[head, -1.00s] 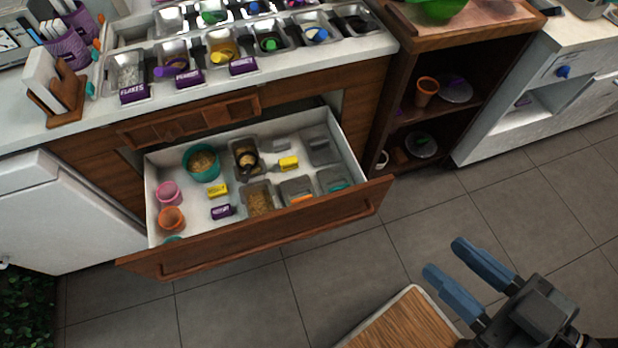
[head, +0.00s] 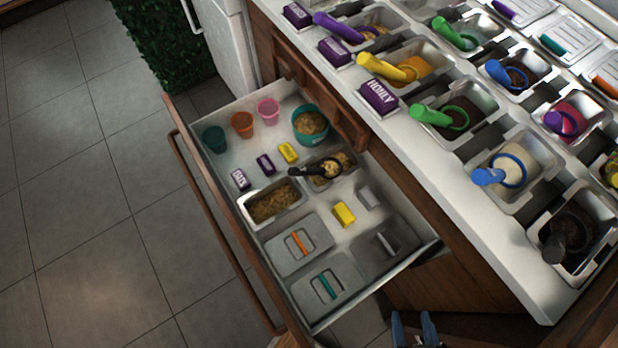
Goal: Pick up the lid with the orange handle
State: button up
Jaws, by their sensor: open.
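A grey lid with an orange handle (head: 283,258) lies flat in the front part of the open drawer (head: 228,115). Beside it lie a grey lid with a teal handle (head: 340,287) and a grey lid with a grey handle (head: 375,262). Another orange handle (head: 607,87) shows at the right edge on the counter, partly cut off. My gripper (head: 414,321) is at the bottom edge, its blue fingers apart and empty, right of the drawer and away from the lids. Most of it is out of frame.
The drawer also holds a tray of crumbs (head: 273,203), a tray with a black scoop (head: 328,172), cups, a teal bowl (head: 309,124) and small boxes. The counter (head: 440,165) above carries several topping trays with scoops. The floor (head: 90,200) left of the drawer is clear.

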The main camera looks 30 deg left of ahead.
jog(key=w+a+f+n+g+b, duration=0.1)
jog(key=w+a+f, duration=0.2)
jog(key=a+f, duration=0.15)
jog(key=n+g+y+b, duration=0.1)
jog(key=n+g+b, duration=0.4)
jog(key=g, duration=0.1)
send_near(300, 243)
jog(key=x, duration=0.2)
jog(key=shift+s+a+f, duration=0.15)
jog(key=shift+a+f, duration=0.15)
jog(key=shift+a, duration=0.05)
jog(key=b+x, duration=0.1)
jog(key=x, duration=0.5)
jog(key=shift+d, duration=0.15)
jog(key=shift+c, duration=0.4)
grip_shut()
